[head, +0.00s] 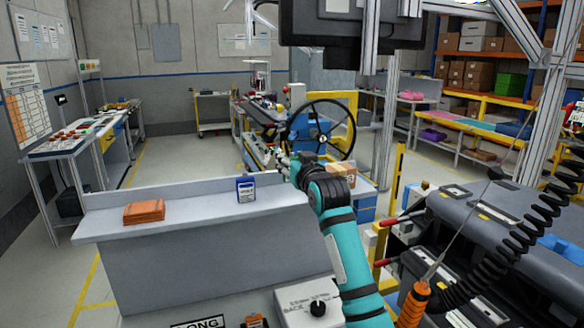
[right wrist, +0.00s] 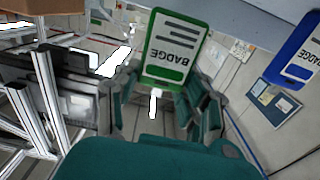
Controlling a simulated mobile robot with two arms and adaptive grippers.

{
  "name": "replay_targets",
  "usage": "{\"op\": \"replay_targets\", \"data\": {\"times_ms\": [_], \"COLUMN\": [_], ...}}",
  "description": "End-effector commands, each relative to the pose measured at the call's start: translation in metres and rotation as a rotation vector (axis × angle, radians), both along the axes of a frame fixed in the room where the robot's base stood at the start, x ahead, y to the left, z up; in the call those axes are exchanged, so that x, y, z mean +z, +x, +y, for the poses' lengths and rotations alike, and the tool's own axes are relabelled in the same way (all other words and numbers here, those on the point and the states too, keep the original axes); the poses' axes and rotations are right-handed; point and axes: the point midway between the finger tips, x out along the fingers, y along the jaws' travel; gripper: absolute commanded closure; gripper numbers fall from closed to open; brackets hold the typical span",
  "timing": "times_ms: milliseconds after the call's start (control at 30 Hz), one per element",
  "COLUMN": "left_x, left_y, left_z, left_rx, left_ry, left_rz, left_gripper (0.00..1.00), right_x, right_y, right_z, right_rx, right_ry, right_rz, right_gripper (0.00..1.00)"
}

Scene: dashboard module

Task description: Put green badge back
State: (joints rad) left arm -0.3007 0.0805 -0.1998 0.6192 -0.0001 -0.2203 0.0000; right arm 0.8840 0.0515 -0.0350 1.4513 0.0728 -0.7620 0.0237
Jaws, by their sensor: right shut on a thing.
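The green badge (right wrist: 175,42), with a white face lettered BADGE, is held between the fingers of my right gripper (right wrist: 160,88) in the right wrist view. In the head view my right gripper (head: 287,162) is at the right end of the grey ledge (head: 200,189), small and partly hidden by its own wrist, so the badge is hard to make out there. A blue badge (head: 246,189) stands upright on the ledge, left of the gripper. It also shows at the right of the right wrist view (right wrist: 301,62). My left gripper is not in view.
An orange stack (head: 144,211) lies on the ledge's left part. A white box with a black knob (head: 310,303) is in front. An orange-handled tool (head: 413,303) and a black coiled cord (head: 530,225) are at right. The ledge between stack and blue badge is clear.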

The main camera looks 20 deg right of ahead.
Motion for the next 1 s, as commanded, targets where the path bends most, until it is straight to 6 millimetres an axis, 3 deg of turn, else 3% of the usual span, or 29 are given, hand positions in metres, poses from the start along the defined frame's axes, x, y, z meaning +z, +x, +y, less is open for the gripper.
{"op": "replay_targets", "data": {"times_ms": [300,667,700,867,1000], "left_x": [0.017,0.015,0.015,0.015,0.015], "left_y": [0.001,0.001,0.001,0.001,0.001], "left_z": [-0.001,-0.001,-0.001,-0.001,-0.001], "left_rx": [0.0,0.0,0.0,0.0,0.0], "left_ry": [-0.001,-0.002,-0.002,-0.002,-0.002], "left_rz": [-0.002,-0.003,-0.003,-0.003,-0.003], "left_gripper": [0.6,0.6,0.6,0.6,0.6], "right_x": [-0.034,-0.039,-0.039,-0.039,-0.038], "right_y": [0.0,0.0,0.0,0.0,0.0], "right_z": [0.0,0.0,0.0,0.0,0.0], "right_rx": [0.001,0.001,0.0,0.0,0.0], "right_ry": [0.001,0.0,0.0,0.0,0.0], "right_rz": [0.002,0.001,0.0,0.001,0.001], "right_gripper": [0.86,0.86,0.55,0.36,0.36]}}
